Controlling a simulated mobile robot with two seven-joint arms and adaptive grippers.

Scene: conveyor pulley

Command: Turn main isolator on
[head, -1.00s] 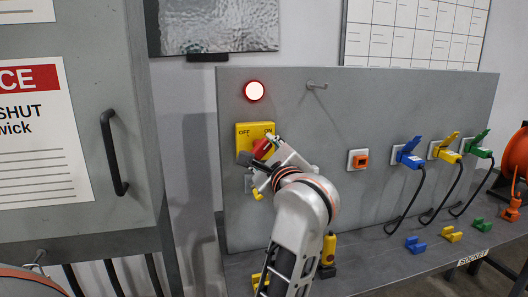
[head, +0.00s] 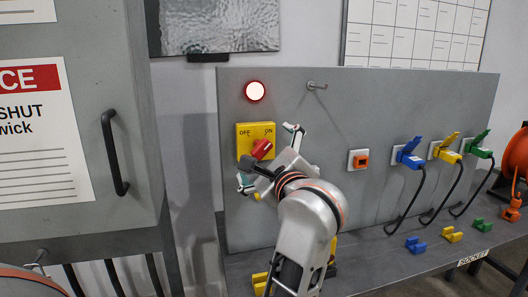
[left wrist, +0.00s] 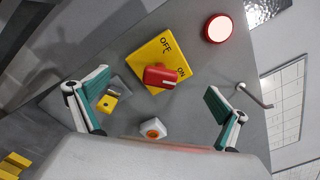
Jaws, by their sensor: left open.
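The main isolator is a yellow plate (head: 243,139) marked OFF and ON with a red knob (head: 262,149), on the grey panel. The knob is slanted, its upper end toward ON. The left wrist view also shows the plate (left wrist: 150,50) and knob (left wrist: 160,76), unobstructed. My left gripper (head: 267,156) is in front of the isolator, fingers spread wide. In the left wrist view the open fingers (left wrist: 155,107) stand either side of the knob's line, apart from it, with nothing between them. My right gripper is not in view.
A lit red lamp (head: 255,91) is above the isolator, and a metal peg (head: 317,86) sticks out to its right. A white-and-orange switch (head: 358,160) and blue, yellow and green plugs (head: 408,153) are further right. A cabinet handle (head: 114,152) is at left.

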